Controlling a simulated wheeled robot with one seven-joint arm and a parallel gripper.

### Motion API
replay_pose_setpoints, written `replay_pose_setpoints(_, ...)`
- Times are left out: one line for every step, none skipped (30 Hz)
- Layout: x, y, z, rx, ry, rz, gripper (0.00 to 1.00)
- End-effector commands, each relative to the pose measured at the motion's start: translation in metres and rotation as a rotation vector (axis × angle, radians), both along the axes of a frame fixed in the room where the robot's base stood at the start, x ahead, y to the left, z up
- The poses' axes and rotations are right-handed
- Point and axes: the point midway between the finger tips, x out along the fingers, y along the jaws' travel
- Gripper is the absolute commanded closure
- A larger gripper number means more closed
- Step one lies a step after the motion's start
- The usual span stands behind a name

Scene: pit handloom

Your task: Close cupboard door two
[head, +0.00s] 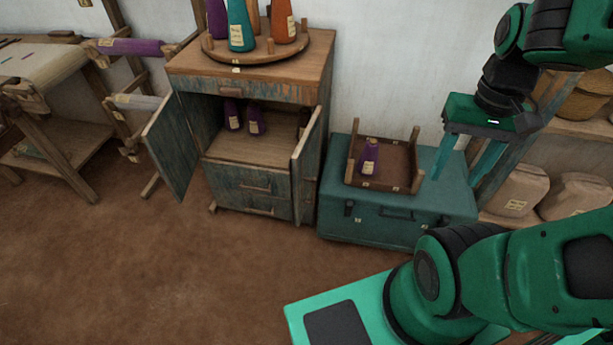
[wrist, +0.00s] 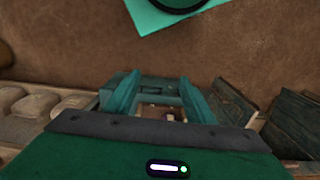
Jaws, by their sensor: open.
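The wooden cupboard (head: 262,204) stands against the wall with both of its doors swung open. The left door (head: 170,148) stands wide open, angled out to the left. The right door (head: 306,165) juts forward, seen nearly edge-on, with a small pale tag. I cannot read which door is number two. Two purple cones (head: 243,119) stand inside the compartment. My gripper (head: 462,160) is open and empty, pointing down above the right end of the teal chest, well right of the doors. Its fingers also show in the wrist view (wrist: 160,88).
The teal chest (head: 382,226) stands just right of the cupboard, bearing a wooden tray (head: 401,185) with a purple cone (head: 370,157). A round rack (head: 240,58) with cones sits on the cupboard top. Sacks (head: 516,190) are at the right. The floor before the cupboard is clear.

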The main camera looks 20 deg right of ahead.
Motion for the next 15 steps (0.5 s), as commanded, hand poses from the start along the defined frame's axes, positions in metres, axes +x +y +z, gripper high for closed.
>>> replay_pose_setpoints(-0.002, 0.0, 0.002, 0.001, -0.012, 0.021, 0.63)
replay_pose_setpoints(0.001, 0.0, 0.002, 0.004, -0.013, 0.047, 0.7)
replay_pose_setpoints(0.007, 0.001, 0.001, 0.011, -0.014, 0.099, 0.8)
replay_pose_setpoints(0.013, 0.001, -0.001, 0.016, -0.012, 0.147, 0.87)
replay_pose_setpoints(0.02, 0.002, -0.002, 0.024, -0.015, 0.205, 0.94)
replay_pose_setpoints(0.03, 0.004, -0.005, 0.036, -0.016, 0.295, 1.0)
replay_pose_setpoints(0.037, 0.005, -0.007, 0.047, -0.018, 0.367, 1.0)
replay_pose_setpoints(0.046, 0.007, -0.01, 0.057, -0.023, 0.446, 1.0)
replay_pose_setpoints(0.058, 0.01, -0.013, 0.074, -0.031, 0.553, 1.0)
replay_pose_setpoints(0.066, 0.012, -0.016, 0.086, -0.038, 0.633, 1.0)
replay_pose_setpoints(0.075, 0.013, -0.019, 0.097, -0.048, 0.713, 1.0)
replay_pose_setpoints(0.086, 0.017, -0.024, 0.114, -0.059, 0.817, 1.0)
replay_pose_setpoints(0.094, 0.019, -0.028, 0.126, -0.071, 0.895, 1.0)
replay_pose_setpoints(0.102, 0.021, -0.031, 0.138, -0.083, 0.972, 1.0)
replay_pose_setpoints(0.113, 0.024, -0.037, 0.155, -0.101, 1.076, 1.0)
